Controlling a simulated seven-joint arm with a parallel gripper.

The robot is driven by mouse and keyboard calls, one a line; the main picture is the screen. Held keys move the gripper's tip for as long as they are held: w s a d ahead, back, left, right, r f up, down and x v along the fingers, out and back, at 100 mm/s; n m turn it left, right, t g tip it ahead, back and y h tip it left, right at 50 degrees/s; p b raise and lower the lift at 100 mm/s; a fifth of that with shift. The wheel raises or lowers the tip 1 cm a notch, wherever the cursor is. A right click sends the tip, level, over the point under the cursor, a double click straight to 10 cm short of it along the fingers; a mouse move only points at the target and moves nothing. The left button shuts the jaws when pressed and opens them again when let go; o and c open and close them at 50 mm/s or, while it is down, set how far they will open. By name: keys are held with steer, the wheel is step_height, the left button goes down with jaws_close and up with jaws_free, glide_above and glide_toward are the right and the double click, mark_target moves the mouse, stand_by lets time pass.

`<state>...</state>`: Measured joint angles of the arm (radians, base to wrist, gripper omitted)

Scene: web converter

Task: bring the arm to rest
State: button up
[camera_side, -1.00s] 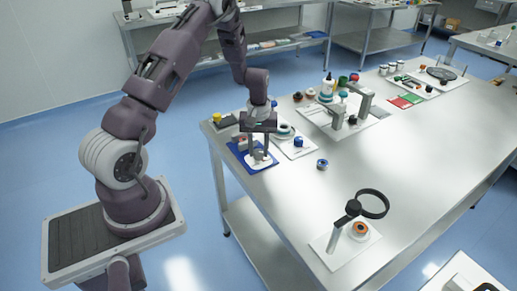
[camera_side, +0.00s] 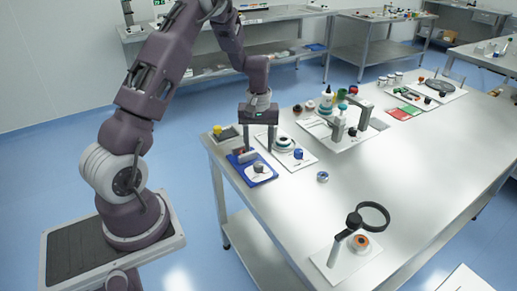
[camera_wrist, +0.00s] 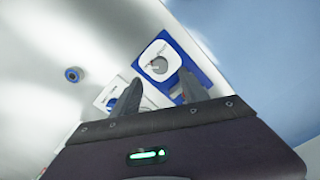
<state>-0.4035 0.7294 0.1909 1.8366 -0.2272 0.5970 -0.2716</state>
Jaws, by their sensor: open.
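My gripper (camera_side: 259,149) hangs fingers-down above the near left corner of the steel table (camera_side: 330,190). Its two fingers are apart with nothing between them. Below it lies a blue tray (camera_side: 240,173) with a white piece and a small grey round part (camera_side: 259,168) on it. In the wrist view the open fingers (camera_wrist: 160,92) show in front of the blue tray (camera_wrist: 205,68), and the grey round part (camera_wrist: 159,65) sits clear of them.
A white board with a blue-capped part (camera_side: 298,153) lies right of the tray. A blue ring (camera_side: 322,177) stands alone on the table. A magnifier (camera_side: 373,214) stands at the near edge, and a grey bracket fixture (camera_side: 340,128) farther back. The table middle is clear.

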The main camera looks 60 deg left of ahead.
steer(key=s+d+r+m+t, duration=0.2)
steer(key=s+d+r+m, duration=0.15)
steer(key=d+r, duration=0.55)
steer(key=s+d+r+m+t, duration=0.1)
steer(key=s+d+r+m, duration=0.35)
steer(key=r, duration=0.65)
steer(key=s+d+r+m+t, duration=0.1)
steer(key=s+d, duration=0.3)
steer(key=s, duration=0.3)
steer(key=s+d+r+m+t, duration=0.1)
steer(key=s+d, duration=0.3)
steer(key=s, duration=0.4)
steer(key=shift+r+m+t, duration=0.3)
steer(key=shift+r+m, duration=0.15)
steer(key=shift+m, duration=0.35)
steer(key=shift+w, duration=0.1)
